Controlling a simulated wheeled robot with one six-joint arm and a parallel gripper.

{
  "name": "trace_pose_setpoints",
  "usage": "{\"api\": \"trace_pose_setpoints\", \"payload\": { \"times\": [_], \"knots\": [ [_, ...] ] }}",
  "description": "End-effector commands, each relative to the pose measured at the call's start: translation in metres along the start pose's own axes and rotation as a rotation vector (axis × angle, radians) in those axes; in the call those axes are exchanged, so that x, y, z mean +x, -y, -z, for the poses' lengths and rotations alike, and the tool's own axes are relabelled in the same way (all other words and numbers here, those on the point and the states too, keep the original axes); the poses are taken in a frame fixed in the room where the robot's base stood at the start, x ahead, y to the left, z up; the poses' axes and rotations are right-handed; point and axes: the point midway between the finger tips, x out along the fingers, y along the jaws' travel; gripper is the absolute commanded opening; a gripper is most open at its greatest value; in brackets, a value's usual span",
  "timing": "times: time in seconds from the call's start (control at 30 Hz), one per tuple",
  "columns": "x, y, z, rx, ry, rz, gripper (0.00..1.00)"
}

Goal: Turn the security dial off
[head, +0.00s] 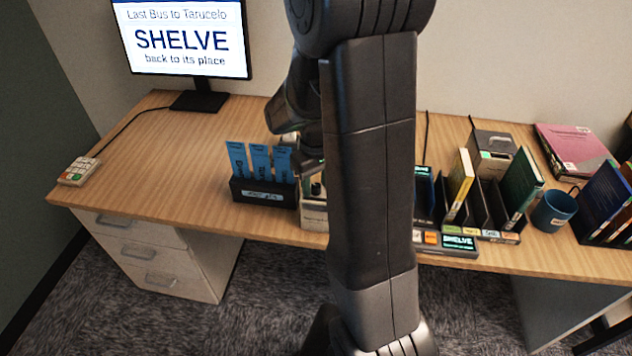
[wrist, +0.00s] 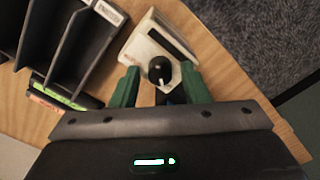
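The security dial is a round black knob (wrist: 160,70) with a white pointer mark, set on a pale box (wrist: 142,42) with a dark slot. In the wrist view the mark points down toward my gripper's body. My gripper (wrist: 160,86) is open, its two green fingers on either side of the knob, with a visible gap on each side. In the head view the pale box (head: 313,217) stands at the desk's front edge, partly hidden by my arm. I cannot read any marking around the knob.
A black holder with blue cards (head: 264,194) stands just left of the box. A black book sorter (head: 482,205) with upright books is to the right, beside a blue mug (head: 553,212). A monitor (head: 185,38) stands at the back.

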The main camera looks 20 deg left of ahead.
Motion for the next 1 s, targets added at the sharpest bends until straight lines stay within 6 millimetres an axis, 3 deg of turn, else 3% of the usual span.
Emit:
{"api": "trace_pose_setpoints", "payload": {
  "times": [0.3, 0.47, 0.8, 1.0],
  "knots": [
    [0.0, 0.0, -0.001, 0.001, 0.001, 0.001, 0.46],
    [-0.014, 0.0, 0.0, 0.001, -0.001, 0.0, 0.46],
    [-0.089, 0.0, 0.001, 0.001, -0.005, -0.001, 0.46],
    [-0.123, 0.0, 0.001, 0.001, -0.002, 0.0, 0.46]
  ]
}}
